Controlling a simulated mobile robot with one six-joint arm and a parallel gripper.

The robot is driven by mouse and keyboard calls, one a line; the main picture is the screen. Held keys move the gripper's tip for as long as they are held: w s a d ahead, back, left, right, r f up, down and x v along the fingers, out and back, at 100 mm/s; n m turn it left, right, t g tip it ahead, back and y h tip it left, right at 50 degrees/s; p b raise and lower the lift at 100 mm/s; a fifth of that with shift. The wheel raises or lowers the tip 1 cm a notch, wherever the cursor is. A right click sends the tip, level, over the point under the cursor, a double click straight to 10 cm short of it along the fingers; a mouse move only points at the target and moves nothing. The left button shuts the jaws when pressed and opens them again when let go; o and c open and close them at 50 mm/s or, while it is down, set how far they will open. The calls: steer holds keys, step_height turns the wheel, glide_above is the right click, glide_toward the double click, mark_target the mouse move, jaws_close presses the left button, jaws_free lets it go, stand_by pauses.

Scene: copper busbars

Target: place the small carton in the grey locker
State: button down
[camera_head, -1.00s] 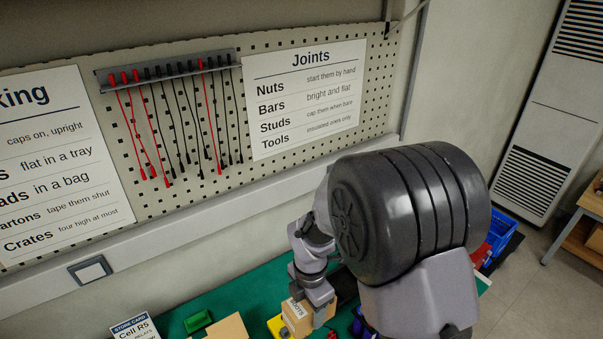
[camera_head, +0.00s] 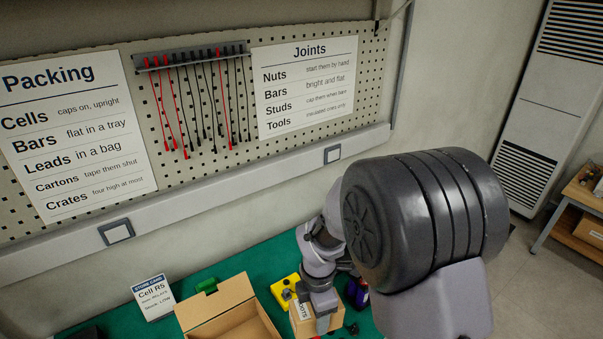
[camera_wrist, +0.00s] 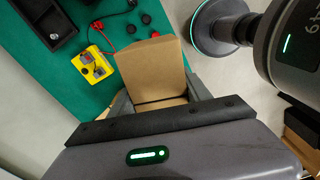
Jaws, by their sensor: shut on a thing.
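My gripper (camera_head: 322,308) is shut on a small brown carton (camera_head: 300,318) with a white label, low in the head view at the green bench. Its lowest part is cut off by the frame edge. In the wrist view the carton (camera_wrist: 152,68) sits between the two fingers of my gripper (camera_wrist: 158,98), with a flap standing out. I cannot tell whether the carton touches the bench. Nothing in view is clearly the grey locker; a tall pale cabinet with louvres (camera_head: 560,100) stands at the far right.
A larger open carton (camera_head: 232,318) lies left of my gripper on the green bench (camera_head: 258,263).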

mark_target(338, 322)
steer(key=d+f+m+b, duration=0.1)
steer(key=m+b, duration=0.1)
steer(key=m, duration=0.1)
steer(key=d+f+m+b, duration=0.1)
steer(key=d+f+m, duration=0.1)
steer(key=m, duration=0.2)
steer(key=d+f+m+b, duration=0.1)
steer(key=d+m+b, duration=0.1)
steer(key=m, duration=0.1)
steer(key=shift+d+f+m+b, duration=0.15)
steer(key=shift+d+m+b, duration=0.05)
steer(key=shift+m+b, duration=0.15)
steer(key=s+d+f+m+b, duration=0.1)
steer(key=d+f+m+b, duration=0.2)
steer(key=m, duration=0.8)
steer(key=shift+d+b, duration=0.75)
steer(key=shift+d, duration=0.35)
